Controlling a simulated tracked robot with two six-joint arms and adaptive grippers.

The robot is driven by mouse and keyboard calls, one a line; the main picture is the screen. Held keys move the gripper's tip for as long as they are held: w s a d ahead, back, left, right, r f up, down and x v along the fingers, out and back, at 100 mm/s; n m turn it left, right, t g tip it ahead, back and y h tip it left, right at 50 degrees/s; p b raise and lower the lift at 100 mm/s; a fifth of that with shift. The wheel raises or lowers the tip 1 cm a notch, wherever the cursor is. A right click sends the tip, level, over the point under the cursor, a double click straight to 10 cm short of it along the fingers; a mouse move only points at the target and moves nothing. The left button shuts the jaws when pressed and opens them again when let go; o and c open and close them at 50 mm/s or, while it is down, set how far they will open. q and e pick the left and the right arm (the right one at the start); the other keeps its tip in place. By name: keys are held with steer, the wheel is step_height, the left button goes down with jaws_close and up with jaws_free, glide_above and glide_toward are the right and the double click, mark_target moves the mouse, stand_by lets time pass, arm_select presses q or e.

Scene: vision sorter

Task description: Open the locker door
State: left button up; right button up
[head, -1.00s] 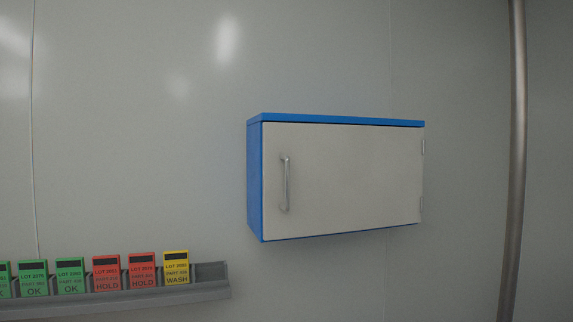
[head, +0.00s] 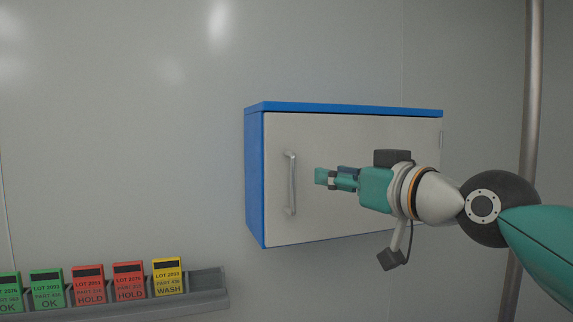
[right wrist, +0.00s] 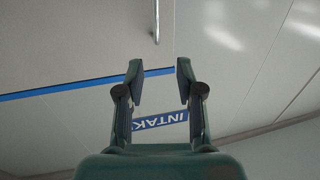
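The locker (head: 254,180) is a blue wall cabinet with a pale grey door (head: 350,135), which is closed. The door's upright metal bar handle (head: 291,184) is near its left edge, and hinges are on the right. My right gripper (head: 323,176) is in front of the door, just right of the handle, pointing left. In the right wrist view its two fingers (right wrist: 159,76) are apart with nothing between them, and the handle (right wrist: 156,22) is ahead, beyond the fingertips. The gripper appears apart from the handle. My left gripper is not in view.
A grey rack (head: 208,284) at lower left holds several green, red and yellow lot cards. A vertical metal pipe (head: 531,100) stands at the right. A blue sign (right wrist: 160,121) shows between the fingers in the right wrist view. Wall space left of the locker is clear.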

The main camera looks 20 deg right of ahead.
mark_target(295, 167)
steer(key=p+x, duration=0.2)
steer(key=x, duration=0.4)
steer(key=p+x, duration=0.3)
steer(key=x, duration=0.3)
steer(key=shift+w+d+r, duration=0.1)
steer(key=shift+w+r, duration=0.05)
steer(key=shift+w, duration=0.85)
jaws_close()
